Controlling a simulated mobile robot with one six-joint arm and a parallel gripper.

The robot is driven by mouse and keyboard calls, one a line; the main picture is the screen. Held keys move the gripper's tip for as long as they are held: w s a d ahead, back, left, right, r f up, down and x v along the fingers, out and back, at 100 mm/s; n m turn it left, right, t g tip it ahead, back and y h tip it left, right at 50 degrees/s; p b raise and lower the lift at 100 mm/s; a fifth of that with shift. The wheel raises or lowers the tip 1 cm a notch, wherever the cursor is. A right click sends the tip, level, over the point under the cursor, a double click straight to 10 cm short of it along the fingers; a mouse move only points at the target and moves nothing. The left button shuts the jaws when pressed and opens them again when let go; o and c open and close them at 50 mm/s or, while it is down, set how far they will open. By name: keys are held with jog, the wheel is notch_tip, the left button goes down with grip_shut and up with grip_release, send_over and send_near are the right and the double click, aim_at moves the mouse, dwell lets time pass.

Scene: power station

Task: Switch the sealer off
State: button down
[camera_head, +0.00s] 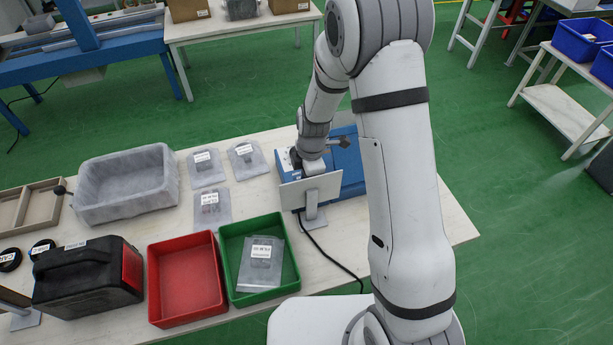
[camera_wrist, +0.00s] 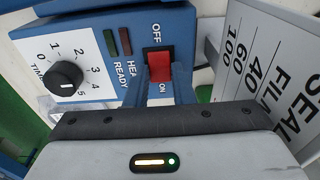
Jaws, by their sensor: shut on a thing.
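The blue sealer (camera_head: 350,165) stands on the white table, partly hidden by my arm and by a sign plate in front of it. In the wrist view its panel (camera_wrist: 100,28) shows a red rocker switch (camera_wrist: 160,65), with OFF printed above it and ON below. My gripper (camera_wrist: 165,82) is at the switch, with its blue fingers shut on the red rocker. The fingers hide the lower part of the switch, and which side is pressed in I cannot tell. In the head view my gripper (camera_head: 310,165) is mostly hidden behind the sign plate.
A sign plate (camera_head: 311,191) stands close beside my gripper. The panel has a black timer knob (camera_wrist: 65,78) and two dark lamps (camera_wrist: 118,42). A green tray (camera_head: 227,271), red tray (camera_head: 152,277), grey bin (camera_head: 127,207) and black case (camera_head: 85,290) stand to the left.

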jog(key=c, duration=1.2)
grip_release()
jog(key=shift+c, duration=0.2)
notch_tip(320, 180, up, 8)
jog(key=b, duration=0.1)
jog(key=shift+d, duration=0.3)
jog(key=shift+w+f, duration=0.1)
